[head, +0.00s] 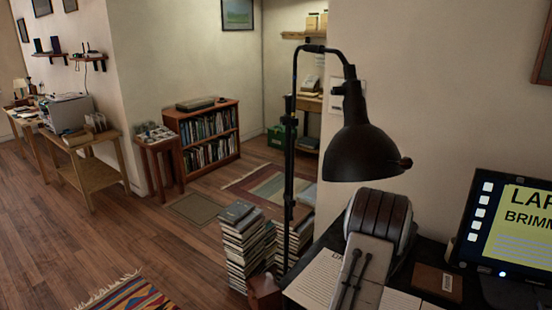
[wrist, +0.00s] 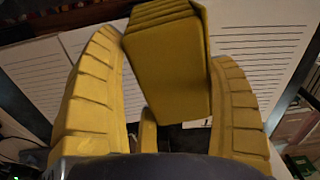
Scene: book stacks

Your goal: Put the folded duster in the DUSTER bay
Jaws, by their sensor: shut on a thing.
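The folded duster (wrist: 168,68) is a thick yellow block with layered folds along its top edge in the wrist view. It stands tilted between the two ribbed yellow fingers of my gripper (wrist: 170,92). The gripper is shut on it, the right finger close against its side. The duster does not show in the head view. I cannot make out a DUSTER label in either view; a scrap of dark lettering below the duster is mostly hidden by it and the fingers.
White lined sheets (wrist: 258,50) lie beyond the fingers, with a dark strip at right. In the head view, a black lamp (head: 362,150) hangs over the desk, with a monitor (head: 510,225) at right. Book stacks (head: 247,250) stand left of the desk. Open wooden floor (head: 70,245) lies farther left.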

